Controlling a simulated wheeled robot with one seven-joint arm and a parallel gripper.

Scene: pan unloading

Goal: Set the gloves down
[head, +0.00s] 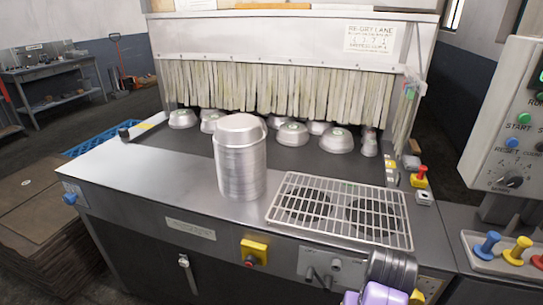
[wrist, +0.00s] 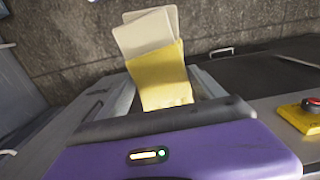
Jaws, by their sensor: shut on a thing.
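The gloves (wrist: 160,78) show in the wrist view as a yellow piece with two flat cream pieces at its far end. My gripper (wrist: 166,97) is shut on the yellow part, between its grey fingers, with the cream ends pointing away. In the head view only the purple and dark part of my wrist shows at the bottom right. The gloves and the fingertips are not seen there. What lies directly under the gloves is hard to tell.
A stack of metal pans (head: 239,160) stands on the steel counter (head: 130,170), left of a wire rack (head: 340,208). Several pans sit on the dark belt (head: 300,158) before a strip curtain (head: 270,88). Bare counter lies left of the stack. A control box (head: 510,115) stands right.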

